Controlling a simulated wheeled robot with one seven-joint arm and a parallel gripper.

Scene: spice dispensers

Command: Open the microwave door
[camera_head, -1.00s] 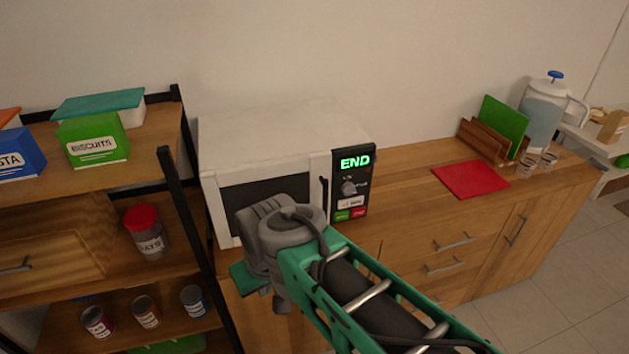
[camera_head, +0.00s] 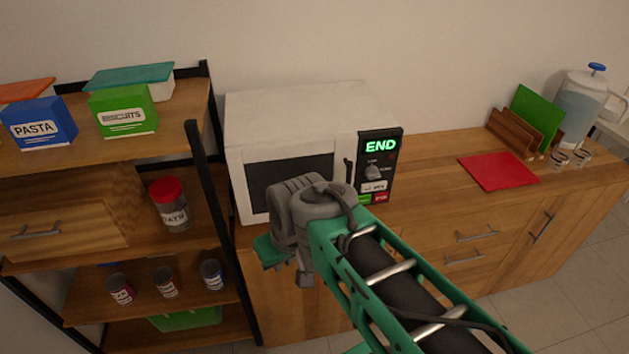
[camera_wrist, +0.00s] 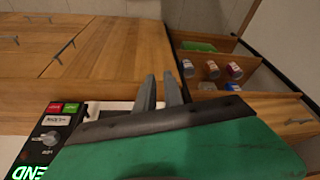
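The white microwave (camera_head: 290,112) stands on the wooden counter, with its dark-windowed door (camera_head: 241,180) shut. A black upright handle (camera_head: 348,173) sits at the door's right edge, beside the control panel (camera_head: 376,150) with a green END display. The panel also shows in the wrist view (camera_wrist: 50,130). My wrist and hand are in front of the lower door in the head view, covering part of it; the fingertips are hidden there. In the wrist view my gripper (camera_wrist: 160,92) has two grey fingers apart with nothing between them. The handle is not visible in that view.
A black-framed shelf (camera_head: 205,160) with boxes and jars stands close on the left. A red mat (camera_head: 498,171), a wooden rack (camera_head: 515,132) with a green board and a glass pitcher (camera_head: 582,105) are on the right. The counter between the microwave and mat is clear.

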